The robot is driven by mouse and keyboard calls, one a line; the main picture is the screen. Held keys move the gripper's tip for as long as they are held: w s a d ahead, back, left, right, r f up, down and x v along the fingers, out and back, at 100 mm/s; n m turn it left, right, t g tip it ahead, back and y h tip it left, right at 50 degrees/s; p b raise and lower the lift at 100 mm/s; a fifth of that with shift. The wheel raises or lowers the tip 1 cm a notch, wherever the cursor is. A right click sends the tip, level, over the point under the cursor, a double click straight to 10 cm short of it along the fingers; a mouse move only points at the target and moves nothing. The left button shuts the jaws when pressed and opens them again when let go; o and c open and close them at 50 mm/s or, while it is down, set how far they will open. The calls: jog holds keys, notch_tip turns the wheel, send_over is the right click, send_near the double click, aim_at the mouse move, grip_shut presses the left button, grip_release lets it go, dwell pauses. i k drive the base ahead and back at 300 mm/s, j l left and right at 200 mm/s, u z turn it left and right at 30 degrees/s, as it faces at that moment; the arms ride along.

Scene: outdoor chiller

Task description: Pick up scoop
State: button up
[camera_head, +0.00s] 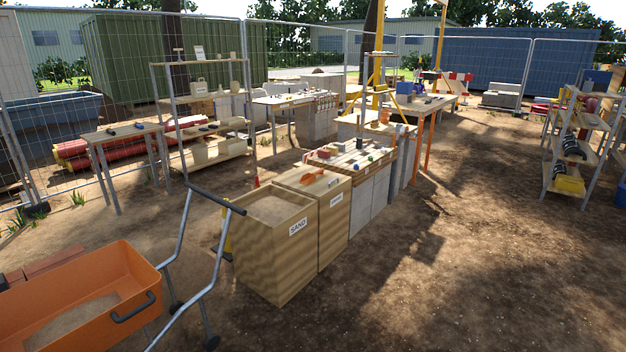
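A small orange object (312,176), which looks like a scoop, lies on top of the second wooden bin (336,215), behind the bin labelled SAND (285,255). It is too small to tell its handle direction. My gripper is not in view.
An orange wheelbarrow-like tub (140,262) with grey handles (205,268) stands at the front left. A row of block-based benches (372,200) runs back from the bins. Shelves (572,150) stand at the right. Bare dirt ground (450,260) is open right of the bins.

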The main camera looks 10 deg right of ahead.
aim_at(308, 179)
jog(key=z, duration=0.25)
jog(key=i, duration=1.3)
jog(key=i+l+z, duration=0.1)
jog(key=i+z, duration=0.2)
jog(key=i, duration=0.4)
jog(key=i+j+z, duration=0.1)
jog(key=i+z, duration=0.15)
jog(key=i, duration=0.45)
jog(key=i+j+z, duration=0.3)
jog(key=i, duration=0.35)
jog(key=i+l+u, duration=0.15)
jog(key=i, duration=0.45)
jog(key=i+l+u, duration=0.15)
jog(key=i, duration=0.45)
jog(key=i+j+u, duration=0.2)
jog(key=u, duration=0.25)
jog(key=i+u, duration=0.75)
jog(key=u, duration=0.2)
jog(key=i+l+u, duration=0.15)
jog(key=i+u, duration=0.15)
jog(key=u, duration=0.2)
